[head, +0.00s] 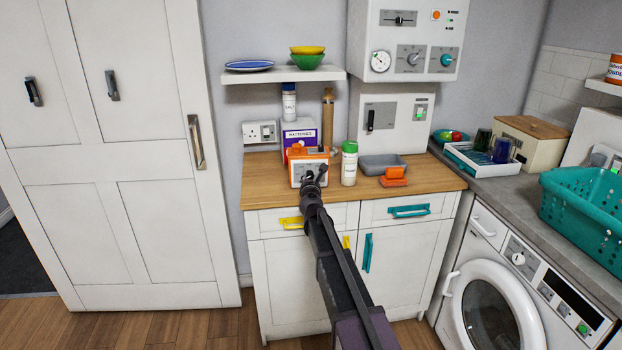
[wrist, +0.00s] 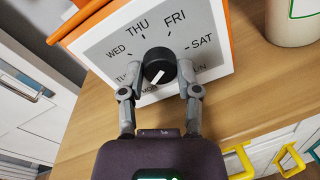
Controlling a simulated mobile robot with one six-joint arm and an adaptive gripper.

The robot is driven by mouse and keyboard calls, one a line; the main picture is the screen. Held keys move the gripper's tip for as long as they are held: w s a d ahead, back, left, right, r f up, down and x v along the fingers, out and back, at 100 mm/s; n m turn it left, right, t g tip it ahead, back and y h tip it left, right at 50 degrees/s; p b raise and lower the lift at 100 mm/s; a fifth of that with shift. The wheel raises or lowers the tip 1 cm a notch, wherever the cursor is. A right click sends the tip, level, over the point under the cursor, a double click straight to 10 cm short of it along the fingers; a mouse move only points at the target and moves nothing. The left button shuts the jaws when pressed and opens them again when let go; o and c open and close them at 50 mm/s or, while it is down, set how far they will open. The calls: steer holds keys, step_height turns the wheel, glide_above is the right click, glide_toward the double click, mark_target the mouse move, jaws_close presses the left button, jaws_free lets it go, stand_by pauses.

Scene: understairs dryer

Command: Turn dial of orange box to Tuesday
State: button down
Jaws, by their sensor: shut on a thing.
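The orange box (head: 296,153) stands on the wooden counter, its white front facing me. In the wrist view its grey face (wrist: 100,52) carries day labels around a black dial (wrist: 158,62). WED, THU, FRI and SAT are readable; TUE and the lower labels are partly hidden by my fingers and the dial. The dial's white mark points to the lower left, towards the partly hidden MON label, below TUE. My gripper (wrist: 161,75) is shut on the dial, one finger on each side. In the head view my gripper (head: 313,183) covers part of the box front.
A white bottle with a green lid (head: 349,166) stands just right of the box. A purple batteries box (head: 299,134) is behind it. A grey tub (head: 382,163) and an orange item (head: 393,178) lie farther right. Drawer handles project below the counter edge.

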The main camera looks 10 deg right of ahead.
steer(key=m, duration=0.5)
steer(key=shift+m, duration=0.4)
stand_by(0.3)
steer(key=shift+c, duration=1.5)
jaws_free()
steer(key=shift+s, duration=0.1)
